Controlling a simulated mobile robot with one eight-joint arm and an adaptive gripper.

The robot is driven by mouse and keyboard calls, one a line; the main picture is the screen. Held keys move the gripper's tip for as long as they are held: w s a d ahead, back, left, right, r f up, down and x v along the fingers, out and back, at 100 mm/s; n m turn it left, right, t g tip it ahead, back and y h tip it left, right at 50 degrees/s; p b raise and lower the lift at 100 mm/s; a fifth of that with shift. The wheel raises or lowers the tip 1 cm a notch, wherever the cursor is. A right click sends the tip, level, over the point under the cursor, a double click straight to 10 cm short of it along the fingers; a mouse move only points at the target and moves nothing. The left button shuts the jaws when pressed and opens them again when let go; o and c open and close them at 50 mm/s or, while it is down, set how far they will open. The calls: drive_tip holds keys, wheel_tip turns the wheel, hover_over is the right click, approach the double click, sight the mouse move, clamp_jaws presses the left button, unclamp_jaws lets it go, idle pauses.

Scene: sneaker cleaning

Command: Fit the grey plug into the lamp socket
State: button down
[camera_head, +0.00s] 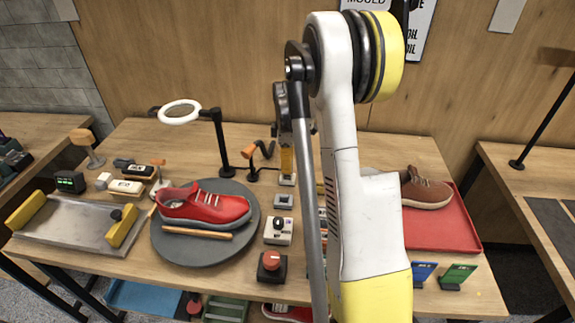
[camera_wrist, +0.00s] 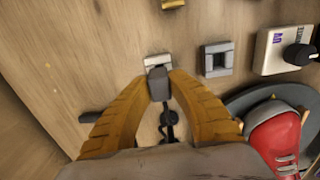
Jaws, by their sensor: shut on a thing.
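My gripper (camera_wrist: 160,88) is shut on the grey plug (camera_wrist: 159,80), held between the tips of its two ribbed orange-yellow fingers. A pale, square-edged socket block (camera_wrist: 153,61) lies right at the plug's far end in the wrist view. The plug covers part of this block, and I cannot tell whether it is inside or only above it. In the head view my gripper (camera_head: 287,170) points down at the pale block (camera_head: 287,181), and the plug is too small to make out. The ring lamp (camera_head: 180,112) stands on a black post behind the turntable.
A grey square frame with a dark opening (camera_wrist: 217,60) sits beside the block. A white box with a black knob (camera_head: 279,230) and a red button (camera_head: 272,262) are nearer. A red sneaker (camera_head: 205,206) rests on the round grey turntable (camera_head: 190,255) at left. A red tray (camera_head: 450,235) is right.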

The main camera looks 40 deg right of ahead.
drive_tip(key=shift+f+b, duration=0.75)
drive_tip(key=shift+f, duration=0.35)
drive_tip(key=c, duration=1.3)
unclamp_jaws()
drive_tip(key=shift+o, duration=0.2)
wheel_tip(320, 180, up, 12)
